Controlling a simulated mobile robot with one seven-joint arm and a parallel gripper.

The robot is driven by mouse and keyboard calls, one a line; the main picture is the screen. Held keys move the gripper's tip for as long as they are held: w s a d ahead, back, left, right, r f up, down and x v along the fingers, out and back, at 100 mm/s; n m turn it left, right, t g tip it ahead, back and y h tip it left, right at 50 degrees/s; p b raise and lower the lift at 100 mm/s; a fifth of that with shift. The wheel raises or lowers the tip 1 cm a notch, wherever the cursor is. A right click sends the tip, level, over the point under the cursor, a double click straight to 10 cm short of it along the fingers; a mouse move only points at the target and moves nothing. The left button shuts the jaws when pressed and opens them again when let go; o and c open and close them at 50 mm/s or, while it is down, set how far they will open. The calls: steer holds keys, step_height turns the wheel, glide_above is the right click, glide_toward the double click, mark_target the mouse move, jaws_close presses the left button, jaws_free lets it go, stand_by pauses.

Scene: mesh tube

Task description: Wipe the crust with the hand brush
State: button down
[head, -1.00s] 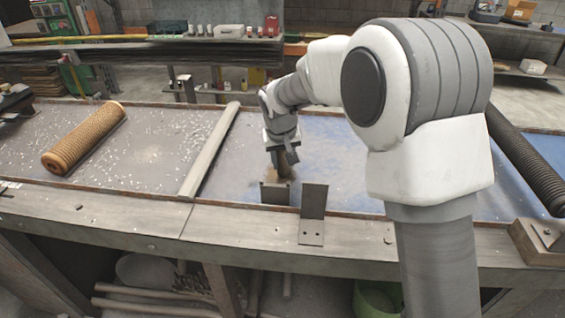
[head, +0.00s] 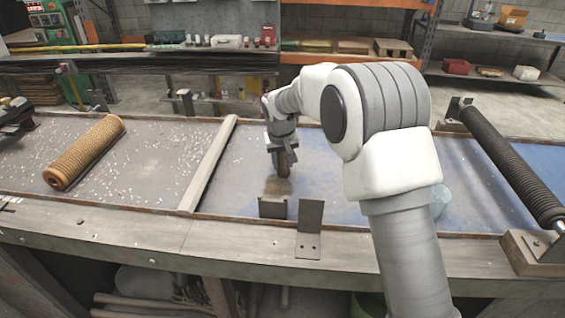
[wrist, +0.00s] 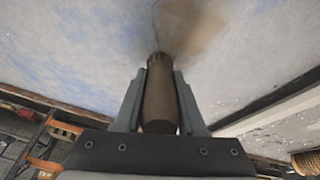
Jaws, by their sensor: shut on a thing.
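The hand brush (head: 284,166) is a brown, rounded piece held upright in my gripper (head: 283,152), over the bluish tabletop. In the wrist view my gripper (wrist: 160,90) has its two fingers shut on either side of the brush (wrist: 159,95). Its far working end is hard to make out. The crust (head: 277,186) is a tan-brown patch on the table just below the brush, partly hidden by a small metal bracket. In the wrist view the crust (wrist: 190,27) spreads just beyond the brush tip. I cannot tell whether they touch.
Two metal brackets (head: 272,207) (head: 310,226) stand at the table's front edge, close to the brush. A grey bar (head: 208,165) crosses the table to the left, with a tan mesh roll (head: 85,152) beyond. A dark ribbed roller (head: 510,165) lies at right. A pale blue object (head: 440,201) sits behind my arm.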

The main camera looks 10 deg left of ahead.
steer(key=shift+s+d+b, duration=0.2)
steer(key=shift+s+b, duration=1.35)
steer(key=shift+s, duration=1.45)
steer(key=shift+s+d+b, duration=0.15)
steer(key=shift+s+b, duration=1.35)
steer(key=shift+s, duration=1.5)
steer(key=shift+a, duration=0.8)
steer(key=shift+w+a+r+p, duration=0.15)
steer(key=shift+w+p, duration=1.35)
steer(key=shift+w, duration=1.5)
steer(key=shift+w+a+f+p, duration=0.1)
steer(key=shift+w+a+p, duration=0.1)
steer(key=shift+w+p, duration=2.05)
steer(key=shift+w+b, duration=0.7)
steer(key=shift+b, duration=0.1)
steer(key=shift+s+f+b, duration=0.2)
steer(key=shift+s+b, duration=0.35)
steer(key=shift+s, duration=0.05)
steer(key=shift+s+d+b, duration=0.2)
steer(key=shift+s+b, duration=0.95)
steer(key=shift+s, duration=1.1)
steer(key=shift+s+r+b, duration=0.2)
steer(key=shift+s+b, duration=0.3)
steer(key=shift+s, duration=0.7)
steer(key=shift+s+d+f+b, duration=0.15)
steer(key=shift+s+b, duration=0.8)
steer(key=shift+s, duration=1)
